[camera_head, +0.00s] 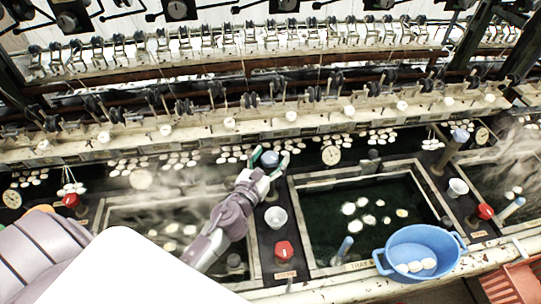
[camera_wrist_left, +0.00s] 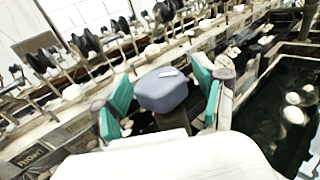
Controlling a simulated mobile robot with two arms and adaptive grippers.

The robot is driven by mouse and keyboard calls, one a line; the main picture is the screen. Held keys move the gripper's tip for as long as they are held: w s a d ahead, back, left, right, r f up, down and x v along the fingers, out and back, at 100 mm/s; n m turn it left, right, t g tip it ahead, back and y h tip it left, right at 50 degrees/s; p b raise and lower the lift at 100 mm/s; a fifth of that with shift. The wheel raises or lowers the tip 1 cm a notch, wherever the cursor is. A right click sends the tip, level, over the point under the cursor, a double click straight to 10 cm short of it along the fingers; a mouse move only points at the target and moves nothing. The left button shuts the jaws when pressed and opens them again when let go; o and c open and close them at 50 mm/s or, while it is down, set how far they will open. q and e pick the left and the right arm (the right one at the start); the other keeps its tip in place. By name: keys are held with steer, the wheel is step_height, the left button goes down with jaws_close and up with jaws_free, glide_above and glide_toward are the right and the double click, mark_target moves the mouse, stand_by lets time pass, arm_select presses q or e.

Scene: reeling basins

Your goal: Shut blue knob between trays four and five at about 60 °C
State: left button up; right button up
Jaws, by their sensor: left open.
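A blue knob (camera_head: 270,158) stands at the far edge of the divider between a steaming tray on the left and a dark, clear tray on the right. My left gripper (camera_head: 270,163) is open with its green fingers around the knob. In the left wrist view the blue knob (camera_wrist_left: 162,90) sits between the two green fingers of the gripper (camera_wrist_left: 165,100), with gaps visible. A round dial (camera_head: 331,155) is to the right of the knob; its reading is too small to tell. My right gripper is not in view.
A red knob (camera_head: 284,250) and a white cup (camera_head: 276,217) are on the same divider. A blue basin (camera_head: 420,253) with pale cocoons sits at the front right. Another blue knob (camera_head: 460,136) stands farther right. Reeling machinery with spools lines the back.

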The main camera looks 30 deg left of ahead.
arm_select(q)
steer(key=c, duration=1.2)
steer(key=shift+o, duration=0.2)
steer(key=shift+m+h, duration=0.8)
steer(key=shift+h, duration=0.4)
steer(key=shift+f+m+h+b, duration=0.15)
steer(key=shift+m+h+b, duration=0.6)
steer(key=shift+h, duration=0.35)
steer(key=m+g+h+b, duration=0.1)
steer(key=m+h+b, duration=0.1)
steer(key=h+b, duration=0.1)
steer(key=m+g+h+b, duration=0.2)
steer(key=shift+f+h+b, duration=0.1)
steer(key=shift+h+b, duration=0.3)
steer(key=shift+r+m+g+h+b, duration=0.25)
steer(key=shift+m+g+h+b, duration=0.3)
steer(key=shift+h+b, duration=0.3)
